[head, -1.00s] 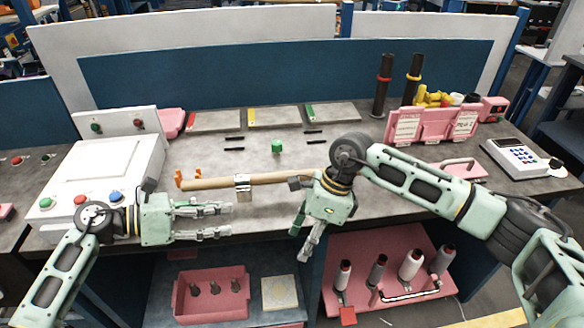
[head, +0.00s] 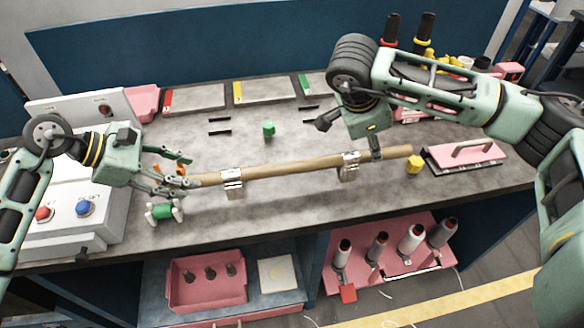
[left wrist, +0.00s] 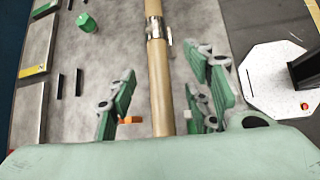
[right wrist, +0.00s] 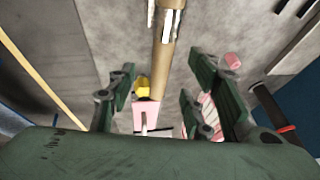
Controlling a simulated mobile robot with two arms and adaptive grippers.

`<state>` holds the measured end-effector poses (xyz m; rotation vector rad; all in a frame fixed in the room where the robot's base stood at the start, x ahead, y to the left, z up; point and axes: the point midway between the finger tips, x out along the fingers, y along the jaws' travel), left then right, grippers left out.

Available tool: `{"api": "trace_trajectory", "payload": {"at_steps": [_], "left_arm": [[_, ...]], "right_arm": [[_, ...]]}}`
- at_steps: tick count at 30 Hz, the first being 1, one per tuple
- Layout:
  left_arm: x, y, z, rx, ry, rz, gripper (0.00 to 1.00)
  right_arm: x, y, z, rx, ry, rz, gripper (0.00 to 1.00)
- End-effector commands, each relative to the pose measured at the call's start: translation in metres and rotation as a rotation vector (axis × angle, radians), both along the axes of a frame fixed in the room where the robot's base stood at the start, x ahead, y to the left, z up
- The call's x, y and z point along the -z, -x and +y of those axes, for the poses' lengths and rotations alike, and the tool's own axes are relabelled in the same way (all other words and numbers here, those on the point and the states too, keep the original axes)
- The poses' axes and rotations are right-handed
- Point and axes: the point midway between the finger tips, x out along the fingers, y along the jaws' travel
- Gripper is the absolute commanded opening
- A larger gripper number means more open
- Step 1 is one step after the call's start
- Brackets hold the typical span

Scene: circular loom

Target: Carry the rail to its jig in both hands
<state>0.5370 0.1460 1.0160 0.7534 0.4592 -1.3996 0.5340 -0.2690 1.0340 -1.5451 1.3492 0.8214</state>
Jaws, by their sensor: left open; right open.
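The rail (head: 290,165) is a long tan rod with two silver clips, lying crosswise above the grey worktop. My left gripper (head: 172,183) is open at the rail's left end, beside orange pieces. In the left wrist view the rail (left wrist: 158,80) runs between the spread fingers (left wrist: 162,95). My right gripper (head: 372,147) is open over the rail near its right clip, partly hidden by its arm. In the right wrist view the rail (right wrist: 164,60) passes between the open fingers (right wrist: 163,92). I cannot tell which item is the jig.
A green block (head: 268,129) and black strips (head: 220,132) lie behind the rail. A yellow block (head: 414,166) and pink plate with handle (head: 465,156) are at the right end. A white control box (head: 100,200) stands left. Spools (head: 410,240) are on a lower shelf.

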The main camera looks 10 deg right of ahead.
Motion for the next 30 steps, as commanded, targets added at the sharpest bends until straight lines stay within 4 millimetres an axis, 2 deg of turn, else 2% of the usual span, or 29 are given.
{"api": "trace_trajectory", "payload": {"at_steps": [5, 12, 18, 29, 30], "left_arm": [[0.011, -0.002, -0.012, 0.001, 0.004, 0.002, 0.46], [0.037, -0.007, -0.039, 0.001, 0.003, 0.004, 0.46], [0.051, -0.01, -0.052, 0.0, 0.003, 0.002, 0.46], [0.054, -0.011, -0.055, -0.001, 0.001, 0.001, 0.46], [0.054, -0.011, -0.055, -0.001, 0.001, 0.001, 0.44]], "right_arm": [[0.015, -0.002, -0.007, 0.003, 0.0, 0.003, 0.46], [0.049, -0.009, -0.021, 0.003, -0.001, 0.004, 0.46], [0.067, -0.013, -0.028, 0.001, 0.0, 0.003, 0.46], [0.071, -0.014, -0.03, 0.0, -0.001, 0.001, 0.46], [0.071, -0.014, -0.03, 0.0, -0.001, 0.001, 0.44]]}}
